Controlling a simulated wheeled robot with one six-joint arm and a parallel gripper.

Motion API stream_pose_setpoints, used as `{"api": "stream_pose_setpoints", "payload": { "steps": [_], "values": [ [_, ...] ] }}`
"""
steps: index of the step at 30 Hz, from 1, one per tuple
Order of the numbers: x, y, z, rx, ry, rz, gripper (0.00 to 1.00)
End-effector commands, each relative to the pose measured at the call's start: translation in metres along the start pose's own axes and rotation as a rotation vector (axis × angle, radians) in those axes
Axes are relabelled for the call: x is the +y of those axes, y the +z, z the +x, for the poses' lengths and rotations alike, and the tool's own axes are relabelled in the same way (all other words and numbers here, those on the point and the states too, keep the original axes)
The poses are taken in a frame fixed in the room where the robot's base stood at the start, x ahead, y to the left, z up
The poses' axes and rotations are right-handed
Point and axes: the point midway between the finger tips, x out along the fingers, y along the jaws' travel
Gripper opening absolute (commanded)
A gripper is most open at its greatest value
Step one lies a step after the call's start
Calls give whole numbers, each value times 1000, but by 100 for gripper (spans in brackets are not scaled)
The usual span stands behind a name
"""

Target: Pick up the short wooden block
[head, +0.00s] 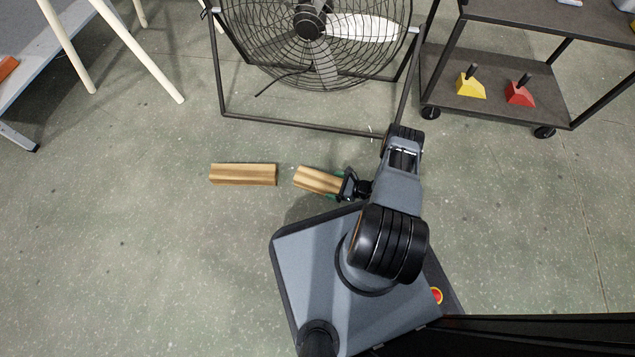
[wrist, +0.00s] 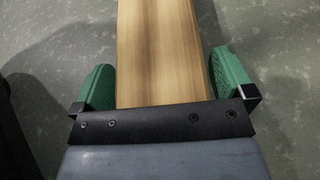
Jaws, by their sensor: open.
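Two light wooden blocks lie on the floor in the head view. The left block (head: 243,175) is fully visible. The right block (head: 316,179) shows less length, with its right end hidden by my gripper (head: 334,184); I cannot tell for sure which block is shorter. In the wrist view, a wooden block (wrist: 160,50) runs between the green fingers of my gripper (wrist: 165,78) and out of the top of the frame. The fingers are open, one on each side of the block, very close to its edges. I cannot tell whether they touch it.
A black wire fan (head: 312,35) on a frame stands behind the blocks. White legs (head: 140,50) stand upper left. The floor left of the blocks is clear.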

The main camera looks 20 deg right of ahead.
Motion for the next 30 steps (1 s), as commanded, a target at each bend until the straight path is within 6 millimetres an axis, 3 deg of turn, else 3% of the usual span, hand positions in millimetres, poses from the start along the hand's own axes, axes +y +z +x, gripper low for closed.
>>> {"api": "stream_pose_setpoints", "payload": {
  "steps": [2, 20, 30],
  "values": [
    [0, 0, 0, 0, -1, 0, 97],
    [1, 1, 1, 0, 4, -2, 40],
    [0, 6, -1, -2, 3, -2, 39]
  ]
}}
